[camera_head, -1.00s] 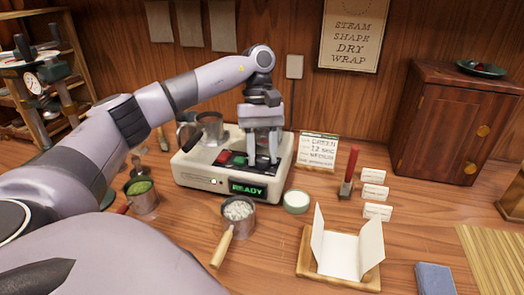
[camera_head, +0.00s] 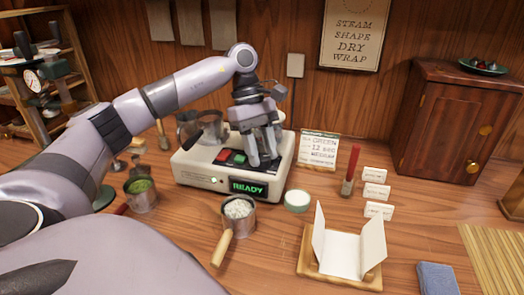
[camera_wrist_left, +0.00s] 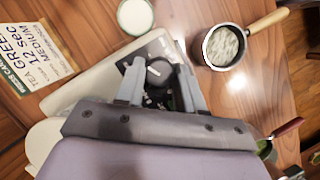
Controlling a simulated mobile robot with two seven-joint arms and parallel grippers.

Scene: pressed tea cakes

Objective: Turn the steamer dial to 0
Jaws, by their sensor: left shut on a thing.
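The steamer (camera_head: 205,178) is a cream box with a green READY display (camera_head: 248,188), a red button (camera_head: 222,156) and a green button (camera_head: 239,158) on a dark panel. My left gripper (camera_head: 263,162) reaches down over the right part of that panel. In the left wrist view, the dark round dial (camera_wrist_left: 159,71) lies between the two fingers of my left gripper (camera_wrist_left: 160,76), which is shut on it. The fingers hide the dial in the head view, and I cannot read its setting. My right gripper is not in view.
A metal cup (camera_head: 209,127) stands on the steamer's back left. In front are a pan of pale pieces (camera_head: 238,209) and a white-topped round dish (camera_head: 297,200). A printed card (camera_head: 318,150) stands to the right. A wooden holder with white paper (camera_head: 340,271) sits at front right.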

